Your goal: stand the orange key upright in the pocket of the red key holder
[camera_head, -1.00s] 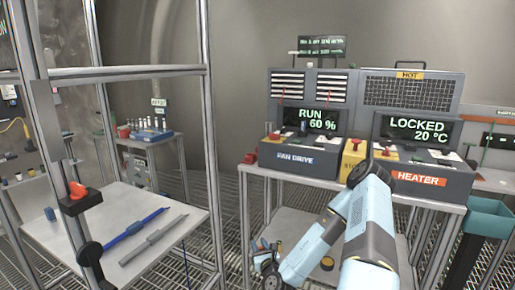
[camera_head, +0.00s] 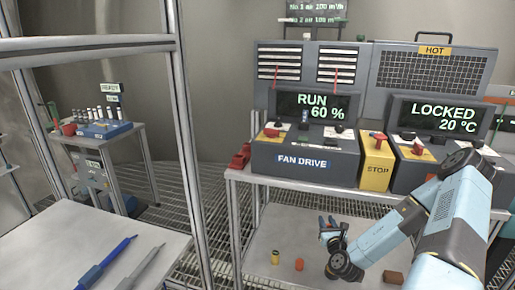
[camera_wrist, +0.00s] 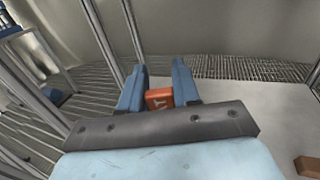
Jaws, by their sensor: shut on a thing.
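My gripper (camera_head: 331,229) is in front of the fan drive console in the head view, above the lower shelf. The rest of the key is hidden by the fingers and the mount. A red object (camera_head: 241,156), which looks like the red key holder, stands at the left end of the console bench, left of and above my gripper. Its pocket is too small to make out. The key is apart from it.
The lower shelf (camera_head: 310,245) holds a yellow cylinder (camera_head: 275,257), an orange cylinder (camera_head: 299,265) and a brown block (camera_head: 392,277). A steel frame post (camera_head: 192,150) stands to the left. A yellow STOP box (camera_head: 376,160) is right of the fan drive console (camera_head: 304,150).

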